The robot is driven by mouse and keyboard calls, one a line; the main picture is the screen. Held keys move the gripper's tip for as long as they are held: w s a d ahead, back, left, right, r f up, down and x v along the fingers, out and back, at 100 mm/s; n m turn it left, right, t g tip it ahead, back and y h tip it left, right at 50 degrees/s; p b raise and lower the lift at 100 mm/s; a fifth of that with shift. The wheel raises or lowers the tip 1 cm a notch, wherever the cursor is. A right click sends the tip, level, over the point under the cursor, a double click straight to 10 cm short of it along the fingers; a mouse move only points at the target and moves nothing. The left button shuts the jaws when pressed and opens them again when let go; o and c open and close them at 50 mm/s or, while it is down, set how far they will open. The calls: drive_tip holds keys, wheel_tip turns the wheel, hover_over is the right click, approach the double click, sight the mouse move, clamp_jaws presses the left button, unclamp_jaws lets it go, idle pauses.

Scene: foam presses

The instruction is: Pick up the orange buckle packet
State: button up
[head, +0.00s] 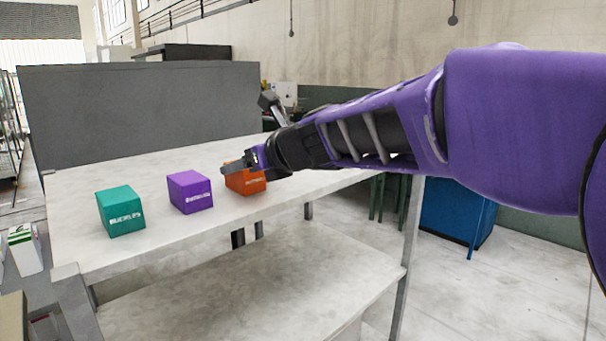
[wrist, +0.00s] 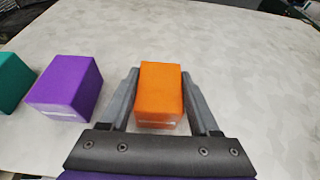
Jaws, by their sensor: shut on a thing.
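The orange buckle packet (head: 246,183) is a small box at the right end of a row of boxes on the pale table. In the wrist view the orange packet (wrist: 159,92) sits between the two fingers of my gripper (wrist: 159,90). The fingers are closed against its left and right sides. In the head view my gripper (head: 240,164) reaches the packet from the right and hides part of its top. I cannot tell whether the packet touches the table or is slightly above it.
A purple box (head: 190,192) stands just left of the orange packet, with a teal box (head: 120,211) farther left. The table (head: 200,237) is bare behind and in front of them. A grey panel (head: 140,110) rises along its back edge. A blue cabinet (head: 457,217) stands beyond, at right.

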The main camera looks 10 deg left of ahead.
clamp_jaws()
drive_tip(key=shift+r, duration=0.15)
